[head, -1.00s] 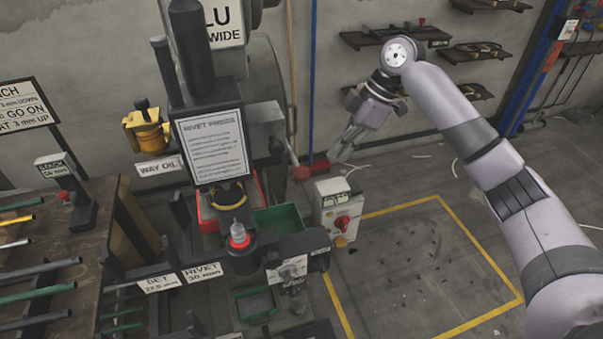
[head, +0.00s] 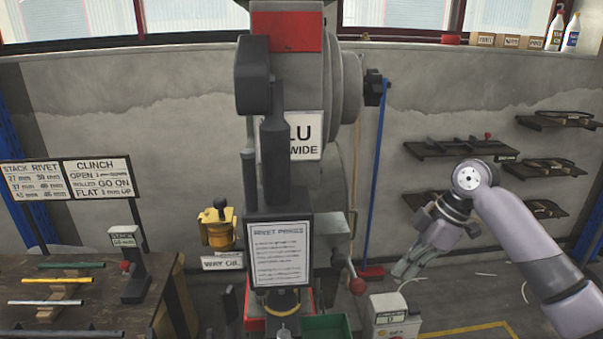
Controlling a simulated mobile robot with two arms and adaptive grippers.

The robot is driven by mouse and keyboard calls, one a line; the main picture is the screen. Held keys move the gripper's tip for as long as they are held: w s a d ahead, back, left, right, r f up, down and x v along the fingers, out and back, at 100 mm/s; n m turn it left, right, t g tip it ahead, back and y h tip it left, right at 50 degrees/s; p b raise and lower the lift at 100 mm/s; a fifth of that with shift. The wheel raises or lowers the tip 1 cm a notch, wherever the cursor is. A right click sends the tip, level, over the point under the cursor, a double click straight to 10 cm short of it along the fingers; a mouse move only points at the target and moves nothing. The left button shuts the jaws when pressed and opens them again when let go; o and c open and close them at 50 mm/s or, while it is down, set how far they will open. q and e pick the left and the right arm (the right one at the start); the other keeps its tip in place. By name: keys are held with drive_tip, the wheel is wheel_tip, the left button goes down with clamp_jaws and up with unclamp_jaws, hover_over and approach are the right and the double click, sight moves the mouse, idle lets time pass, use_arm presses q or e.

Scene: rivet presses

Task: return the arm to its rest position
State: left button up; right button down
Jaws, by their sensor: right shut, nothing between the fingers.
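My right arm comes in from the right edge. Its gripper (head: 408,268) points down and to the left, shut and empty, with open air around it in the picture. It shows to the right of the rivet press (head: 290,180), above the grey control box (head: 394,312) in the picture. The press carries a white "Rivet Press" sheet (head: 280,252) on its front. My left gripper is not in view.
A workbench (head: 150,285) with coloured rods stands at the left, with signs (head: 65,178) behind it. Wall shelves (head: 460,148) hang at the right behind my arm. A yellow oil can (head: 217,228) sits left of the press. Floor shows at the lower right.

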drive_tip(key=s+a+f+m, duration=0.1)
drive_tip(key=s+a+f, duration=0.25)
drive_tip(key=f, duration=0.35)
drive_tip(key=s+a+f+m+t+h, duration=0.1)
drive_tip(key=s+a+f+m, duration=0.15)
drive_tip(key=s+f, duration=0.35)
drive_tip(key=s+a+f+m, duration=0.1)
drive_tip(key=s+a+f, duration=0.3)
drive_tip(key=f, duration=0.4)
drive_tip(key=s+d+f+m+t+h, duration=0.1)
drive_tip(key=s+d+m+h, duration=0.15)
drive_tip(key=s+m, duration=0.45)
drive_tip(key=s+d+f+m+t+h, duration=0.1)
drive_tip(key=s+d+f+m, duration=0.2)
drive_tip(key=s, duration=0.8)
wheel_tip(320, 180, down, 24)
drive_tip(key=g, duration=0.1)
drive_tip(key=s+d+f, duration=0.1)
drive_tip(key=s+f, duration=0.7)
drive_tip(key=s+d+f+n+g, duration=0.1)
drive_tip(key=s+d+f, duration=0.1)
drive_tip(key=s+f, duration=0.7)
drive_tip(key=shift+s+d+g, duration=0.2)
drive_tip(key=shift+d+g, duration=0.1)
